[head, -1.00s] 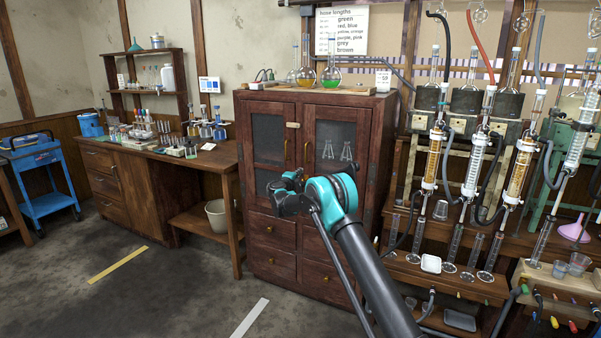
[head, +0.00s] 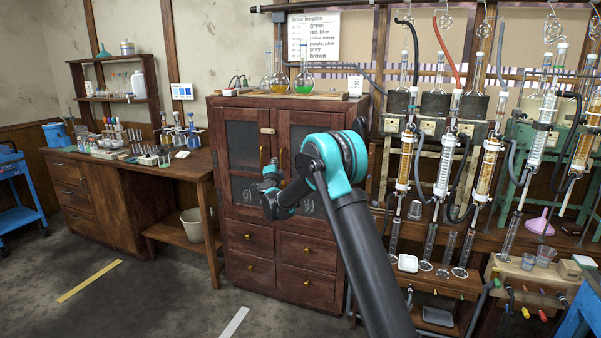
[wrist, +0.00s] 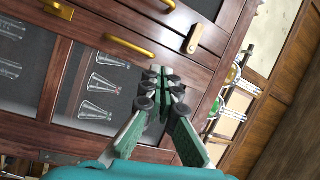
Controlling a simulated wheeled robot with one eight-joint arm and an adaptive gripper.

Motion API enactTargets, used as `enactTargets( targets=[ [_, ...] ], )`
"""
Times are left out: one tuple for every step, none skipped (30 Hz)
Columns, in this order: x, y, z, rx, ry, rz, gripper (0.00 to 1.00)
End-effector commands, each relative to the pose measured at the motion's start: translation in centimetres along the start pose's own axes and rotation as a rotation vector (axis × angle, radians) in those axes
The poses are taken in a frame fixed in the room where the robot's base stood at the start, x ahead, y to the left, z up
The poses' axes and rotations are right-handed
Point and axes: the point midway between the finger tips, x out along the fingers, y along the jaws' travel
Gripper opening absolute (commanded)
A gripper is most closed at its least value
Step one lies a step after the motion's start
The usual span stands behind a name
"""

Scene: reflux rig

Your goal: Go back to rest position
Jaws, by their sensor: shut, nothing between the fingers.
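My gripper (wrist: 165,82) is shut and empty in the wrist view, its green fingers together in front of the wooden cabinet's door. In the head view my gripper (head: 270,172) is small and partly hidden by my arm, in front of the cabinet (head: 262,248). I cannot tell from the pictures whether it touches the door. In the wrist view, the cabinet's brass handle (wrist: 130,45) and wooden latch (wrist: 193,40) lie just beyond the fingertips. Glass flasks (wrist: 103,85) show behind the door panes.
Flasks with yellow and green liquid (head: 304,82) stand on the cabinet top. The reflux rig (head: 450,165) with glass columns and hoses stands at right. A wooden bench (head: 115,185) with bottles is at left. Open floor (head: 150,300) lies in front.

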Motion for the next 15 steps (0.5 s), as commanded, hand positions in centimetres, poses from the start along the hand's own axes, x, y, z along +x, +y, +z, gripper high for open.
enactTargets(
  targets=[
    [-1.0,-1.2,-1.4,-0.045,-0.040,-0.013,0.00],
    [-1.6,-1.7,-1.9,-0.073,-0.067,-0.019,0.00],
    [-2.4,-2.4,-2.5,-0.110,-0.103,-0.026,0.00],
    [-3.1,-2.7,-3.0,-0.139,-0.130,-0.030,0.00],
    [-3.8,-3.1,-3.5,-0.169,-0.157,-0.033,0.00],
    [-4.9,-3.4,-4.1,-0.207,-0.193,-0.034,0.00],
    [-5.8,-3.5,-4.6,-0.237,-0.219,-0.033,0.00],
    [-6.7,-3.7,-5.0,-0.267,-0.247,-0.032,0.00],
    [-8.0,-3.7,-5.6,-0.306,-0.283,-0.027,0.00],
    [-9.0,-3.6,-6.0,-0.336,-0.310,-0.022,0.00],
    [-10.1,-3.5,-6.4,-0.366,-0.337,-0.016,0.00],
    [-11.5,-3.2,-7.0,-0.405,-0.373,-0.005,0.00],
    [-12.7,-3.0,-7.5,-0.435,-0.399,0.004,0.00],
    [-13.9,-2.6,-7.9,-0.465,-0.426,0.014,0.00],
    [-15.6,-2.1,-8.6,-0.503,-0.462,0.031,0.00]
  ],
)
